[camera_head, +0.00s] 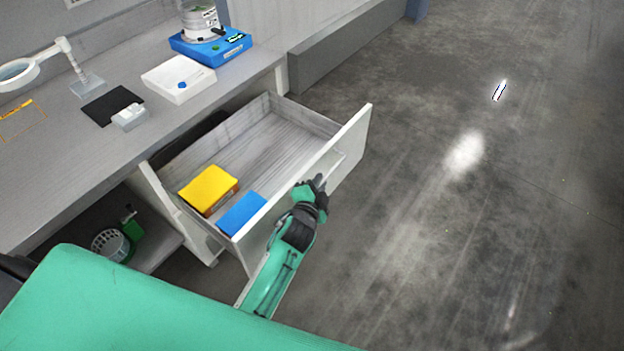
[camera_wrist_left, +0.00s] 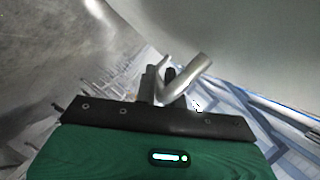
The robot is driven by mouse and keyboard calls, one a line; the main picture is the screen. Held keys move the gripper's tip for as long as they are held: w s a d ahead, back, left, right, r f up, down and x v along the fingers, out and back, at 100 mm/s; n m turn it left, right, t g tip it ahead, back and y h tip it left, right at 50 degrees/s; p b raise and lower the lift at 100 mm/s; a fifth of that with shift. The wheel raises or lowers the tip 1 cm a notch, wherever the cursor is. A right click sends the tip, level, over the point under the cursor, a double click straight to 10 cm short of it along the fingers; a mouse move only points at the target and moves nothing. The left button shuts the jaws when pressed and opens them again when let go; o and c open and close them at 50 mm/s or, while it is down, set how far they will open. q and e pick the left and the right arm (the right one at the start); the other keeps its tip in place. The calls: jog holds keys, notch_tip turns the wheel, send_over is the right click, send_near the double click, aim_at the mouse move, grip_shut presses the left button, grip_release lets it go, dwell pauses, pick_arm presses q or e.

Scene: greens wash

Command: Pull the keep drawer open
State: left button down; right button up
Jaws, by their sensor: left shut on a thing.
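The drawer (camera_head: 262,150) under the counter stands well open, its white front (camera_head: 352,150) out over the floor. Inside it lie a yellow box (camera_head: 208,187) and a blue box (camera_head: 241,214) near the near end; much of its wooden floor is bare. My left gripper (camera_head: 318,184) is at the outer side of the drawer front, shut on the drawer handle. In the left wrist view the metal handle (camera_wrist_left: 190,75) runs as a bent bar between the fingers. My right gripper is not in view.
The counter (camera_head: 60,170) holds a lamp (camera_head: 70,62), a black mat (camera_head: 112,104), a white tray (camera_head: 178,79) and a blue scale-like device (camera_head: 210,46) with a jar. A green basket (camera_head: 112,243) sits on a low shelf. The floor to the right is clear.

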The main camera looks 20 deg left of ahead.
pick_arm(q)
jog(key=shift+s+d, duration=0.25)
jog(key=shift+d, duration=0.45)
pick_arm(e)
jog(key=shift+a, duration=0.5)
pick_arm(q)
jog(key=c, duration=1.5)
grip_release()
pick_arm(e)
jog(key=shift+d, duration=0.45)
